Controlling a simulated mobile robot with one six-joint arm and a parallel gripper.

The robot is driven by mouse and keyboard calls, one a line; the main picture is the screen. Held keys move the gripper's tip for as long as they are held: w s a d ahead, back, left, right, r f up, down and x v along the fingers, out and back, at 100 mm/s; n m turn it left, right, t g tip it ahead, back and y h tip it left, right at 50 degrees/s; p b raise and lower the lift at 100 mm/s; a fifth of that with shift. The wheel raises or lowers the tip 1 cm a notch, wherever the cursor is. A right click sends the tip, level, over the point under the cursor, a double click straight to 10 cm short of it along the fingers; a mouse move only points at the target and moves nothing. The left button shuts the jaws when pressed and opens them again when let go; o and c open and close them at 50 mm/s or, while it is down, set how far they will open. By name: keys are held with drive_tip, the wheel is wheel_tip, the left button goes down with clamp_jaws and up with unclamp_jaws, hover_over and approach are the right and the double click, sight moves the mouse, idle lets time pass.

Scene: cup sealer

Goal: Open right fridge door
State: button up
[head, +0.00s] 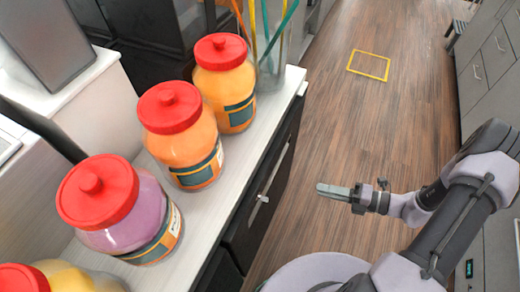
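A dark door front (238,236) with a pale metal handle (262,199) shows below the counter edge, left of centre in the head view. It looks shut, but I see it at a steep angle and cannot tell whether it is the right fridge door. My gripper (322,189) is over the open floor to the right of this front, apart from the handle, with its fingers pointing left. The fingers overlap from this side, so their opening is hidden. I see nothing held in it.
Several red-lidded jars (185,135) stand along the white counter (208,207). A clear container (270,65) with coloured straws stands behind them. Grey drawers (488,65) line the right side. The wooden floor between is clear, with a yellow outlined rectangle (369,52) farther back.

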drive_tip(key=f+m+t, duration=0.1)
drive_tip(key=f, duration=0.1)
drive_tip(key=b, duration=0.4)
hover_over(273, 179)
drive_tip(key=s, duration=0.3)
wheel_tip(273, 179, down, 3)
drive_tip(key=shift+a+m, duration=0.1)
drive_tip(key=shift+m, duration=0.2)
drive_tip(key=shift+c, duration=0.2)
clamp_jaws()
